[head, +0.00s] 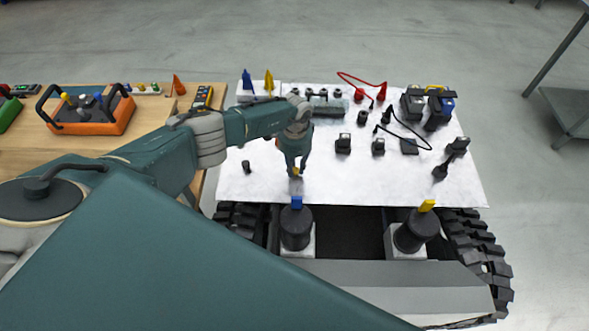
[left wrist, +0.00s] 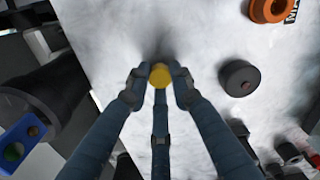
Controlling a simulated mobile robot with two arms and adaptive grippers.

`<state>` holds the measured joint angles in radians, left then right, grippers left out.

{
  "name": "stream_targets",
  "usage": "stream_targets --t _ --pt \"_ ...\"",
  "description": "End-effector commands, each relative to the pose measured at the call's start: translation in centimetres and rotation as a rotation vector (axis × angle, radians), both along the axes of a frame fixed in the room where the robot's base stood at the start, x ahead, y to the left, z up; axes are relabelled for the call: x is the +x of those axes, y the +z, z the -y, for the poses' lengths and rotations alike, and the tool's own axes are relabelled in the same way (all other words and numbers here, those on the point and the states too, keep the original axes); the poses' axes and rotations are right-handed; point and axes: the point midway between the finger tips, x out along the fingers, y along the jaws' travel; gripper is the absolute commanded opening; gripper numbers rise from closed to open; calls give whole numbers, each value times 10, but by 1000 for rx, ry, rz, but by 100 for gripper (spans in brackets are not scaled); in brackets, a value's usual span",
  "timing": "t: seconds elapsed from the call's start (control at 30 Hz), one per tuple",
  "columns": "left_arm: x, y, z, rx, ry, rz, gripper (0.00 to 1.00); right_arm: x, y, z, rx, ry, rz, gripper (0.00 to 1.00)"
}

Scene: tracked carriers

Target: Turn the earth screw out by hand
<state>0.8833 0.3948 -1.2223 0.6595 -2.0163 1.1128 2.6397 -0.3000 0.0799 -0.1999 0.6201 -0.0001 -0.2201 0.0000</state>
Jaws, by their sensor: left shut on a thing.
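My left gripper (head: 296,170) points down over the white top of the tracked carrier (head: 255,190), near its front edge. Its three fingers are shut around a small round yellow knob, which looks like the earth screw. In the left wrist view the knob (left wrist: 159,76) sits between the fingertips. The fingers hide its sides, and I cannot tell how far it stands out of the surface. My right gripper is in neither view.
Two dark posts with a blue tab (head: 297,203) and a yellow tab (head: 427,206) stand just in front. A small black cylinder (head: 246,167) is close at left. Black connectors and cables (head: 400,135) cover the right side. An orange control box (head: 105,116) sits on the wooden table.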

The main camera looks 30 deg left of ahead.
Motion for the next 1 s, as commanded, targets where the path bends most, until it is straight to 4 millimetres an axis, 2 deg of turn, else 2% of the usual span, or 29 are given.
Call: stream_targets --t 0.1,0.2,0.5,0.53,0.6,0.87,0.93,1.0 --pt "-2 -2 2 -3 196 -4 3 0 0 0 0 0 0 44" --pt "-2 -2 2 -3 312 -4 3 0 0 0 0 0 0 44" --pt "-2 -2 2 -2 366 -4 3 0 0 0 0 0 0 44" --pt "-2 -2 2 -3 365 -5 26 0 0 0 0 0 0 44" --pt "-2 -2 2 -2 365 -4 40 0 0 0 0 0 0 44" --pt "-1 -1 1 -1 362 -2 41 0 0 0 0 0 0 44" --pt "-1 -1 1 -1 312 -1 41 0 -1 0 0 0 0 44" --pt "0 -2 0 0 186 0 41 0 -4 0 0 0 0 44"
